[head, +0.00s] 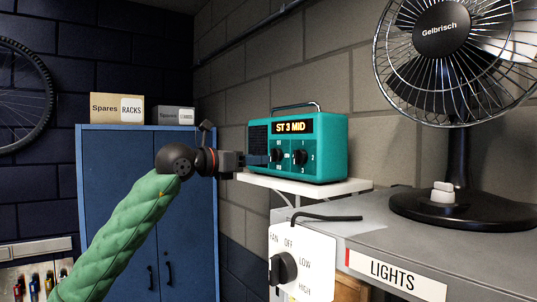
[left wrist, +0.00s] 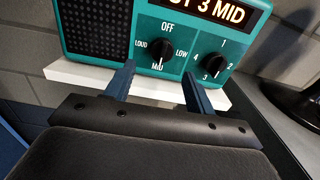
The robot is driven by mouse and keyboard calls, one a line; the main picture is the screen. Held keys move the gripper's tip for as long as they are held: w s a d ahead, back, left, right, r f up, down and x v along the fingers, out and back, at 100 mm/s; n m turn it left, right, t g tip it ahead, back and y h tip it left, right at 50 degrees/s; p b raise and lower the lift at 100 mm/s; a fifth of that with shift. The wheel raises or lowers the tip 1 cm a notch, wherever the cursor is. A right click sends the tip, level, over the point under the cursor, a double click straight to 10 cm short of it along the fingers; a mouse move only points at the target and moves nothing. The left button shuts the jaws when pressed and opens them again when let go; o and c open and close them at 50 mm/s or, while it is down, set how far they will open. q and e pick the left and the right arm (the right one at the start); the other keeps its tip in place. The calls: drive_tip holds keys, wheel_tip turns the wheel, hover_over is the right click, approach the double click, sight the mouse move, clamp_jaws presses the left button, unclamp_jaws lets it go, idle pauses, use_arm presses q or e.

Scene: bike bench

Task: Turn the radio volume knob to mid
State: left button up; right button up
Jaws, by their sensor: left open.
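The teal radio (head: 330,150) stands on a white shelf, and its lit display (head: 292,127) reads "ST 3 MID". The volume knob (left wrist: 162,50) is black, with OFF, LOW, MID and LOUD around it in the left wrist view; its pale mark seems to point down at MID. My right gripper is not in view.
The station knob (left wrist: 214,61) sits close right of the volume knob, near my right-hand finger. The white shelf (left wrist: 80,75) lies below the radio. A grey bench with a fan (head: 445,45) and a fan switch (head: 283,268) stands at right; a blue cabinet (head: 110,190) is behind.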

sight(275, 155)
use_arm(q)
drive_tip(key=shift+p+x, duration=1.35)
drive_tip(key=shift+x, duration=1.4)
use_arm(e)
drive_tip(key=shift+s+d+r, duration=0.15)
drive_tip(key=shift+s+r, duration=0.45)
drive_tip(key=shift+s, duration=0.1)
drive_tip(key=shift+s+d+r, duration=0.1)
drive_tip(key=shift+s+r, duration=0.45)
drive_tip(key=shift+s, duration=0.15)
